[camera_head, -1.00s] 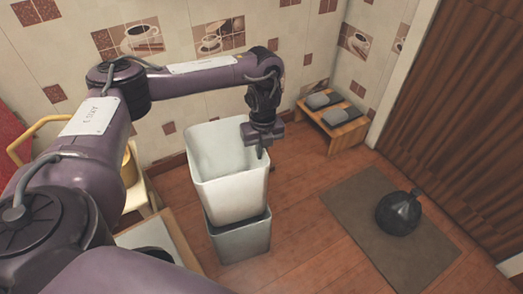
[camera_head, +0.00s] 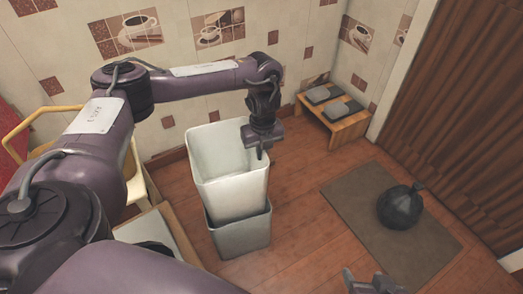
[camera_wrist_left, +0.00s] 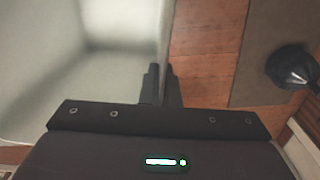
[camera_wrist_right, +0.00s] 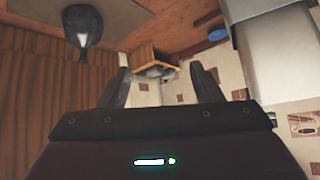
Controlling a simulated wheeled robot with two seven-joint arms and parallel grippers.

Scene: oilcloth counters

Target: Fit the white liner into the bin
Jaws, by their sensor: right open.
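The white liner (camera_head: 230,190) is a tall open tub. Its lower end is inside the grey bin (camera_head: 243,238), and much of it stands above the bin's rim, roughly upright. My left gripper (camera_head: 261,152) points down at the liner's right rim. In the left wrist view its fingers (camera_wrist_left: 162,85) straddle the liner's wall (camera_wrist_left: 130,75) and are closed on it. How deep the liner sits inside the bin is hidden. My right gripper (camera_head: 366,278) is at the bottom edge of the head view, apart from the liner; its fingers (camera_wrist_right: 162,88) are open and empty.
A dark tied bag (camera_head: 400,207) lies on a brown mat (camera_head: 350,200) at right. A low wooden rack (camera_head: 340,128) with grey slippers stands at the back wall. A yellow-framed chair (camera_head: 30,130) is at left. The floor right of the bin is clear.

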